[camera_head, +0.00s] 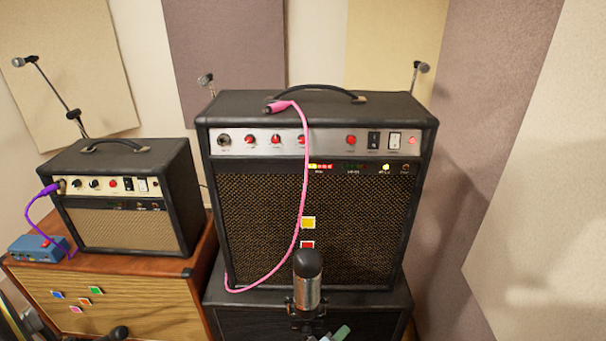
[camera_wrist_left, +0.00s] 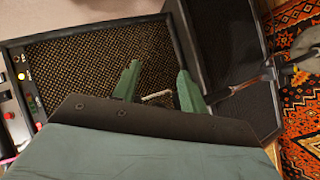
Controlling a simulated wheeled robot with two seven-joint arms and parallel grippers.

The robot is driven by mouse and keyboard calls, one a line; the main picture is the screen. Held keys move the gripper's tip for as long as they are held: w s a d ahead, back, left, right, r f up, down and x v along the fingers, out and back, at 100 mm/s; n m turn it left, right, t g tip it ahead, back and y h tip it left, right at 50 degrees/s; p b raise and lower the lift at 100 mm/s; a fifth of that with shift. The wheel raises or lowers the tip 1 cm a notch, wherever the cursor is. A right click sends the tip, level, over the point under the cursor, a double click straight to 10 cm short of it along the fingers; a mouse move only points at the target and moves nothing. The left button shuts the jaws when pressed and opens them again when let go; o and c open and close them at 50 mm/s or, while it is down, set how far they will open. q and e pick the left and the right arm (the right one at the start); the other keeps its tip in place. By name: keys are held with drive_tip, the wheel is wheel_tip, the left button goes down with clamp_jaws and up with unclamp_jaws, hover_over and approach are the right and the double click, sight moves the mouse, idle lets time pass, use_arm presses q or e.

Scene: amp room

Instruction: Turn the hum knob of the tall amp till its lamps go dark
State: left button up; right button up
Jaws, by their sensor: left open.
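The tall amp (camera_head: 310,215) stands at the centre with a silver panel along its upper front. Several red knobs (camera_head: 351,139) sit on the panel; their labels are too small to read, so I cannot tell which is the hum knob. Below the panel a lamp strip (camera_head: 320,167) glows red and yellow, and a separate yellow lamp (camera_head: 385,167) is lit. In the left wrist view my left gripper (camera_wrist_left: 157,80) is open, its green fingers in front of the amp's grille (camera_wrist_left: 90,65), apart from the panel at the left.
A pink cable (camera_head: 299,205) hangs down the amp's front. A microphone (camera_head: 307,275) stands before its lower edge. The dark lower cabinet (camera_head: 260,322) supports the amp. A small amp (camera_head: 125,195) and a blue pedal (camera_head: 38,249) are at the left. Wall panels stand close on the right.

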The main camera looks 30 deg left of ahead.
use_arm(q)
drive_tip(key=w+a+r+n+t+y+p, duration=0.15)
drive_tip(key=w+r+n, duration=0.25)
drive_tip(key=r, duration=0.5)
drive_tip(key=w+a+r+n+t+y, duration=0.1)
drive_tip(key=w+a+r+n+t, duration=0.15)
drive_tip(key=r, duration=0.55)
drive_tip(key=n+y+p, duration=0.1)
drive_tip(key=n+y, duration=0.5)
drive_tip(key=n, duration=0.8)
approach(302, 140)
drive_tip(key=s+d+f, duration=0.2)
drive_tip(key=d+f, duration=0.4)
drive_tip(key=d, duration=0.3)
drive_tip(key=a+r+n+g+y+p, duration=0.1)
drive_tip(key=a+r+n+g+y, duration=0.15)
drive_tip(key=a+r+n, duration=0.6)
drive_tip(key=w+a, duration=0.1)
drive_tip(key=w, duration=0.2)
drive_tip(key=w+a+f+n, duration=0.1)
drive_tip(key=w, duration=0.2)
drive_tip(key=w+a+f+n, duration=0.1)
drive_tip(key=w, duration=0.3)
drive_tip(key=shift+a, duration=0.3)
use_arm(e)
drive_tip(key=r, duration=0.2)
drive_tip(key=w+r, duration=0.1)
drive_tip(key=r, duration=0.1)
drive_tip(key=shift+w+r, duration=0.1)
drive_tip(key=shift+w, duration=0.1)
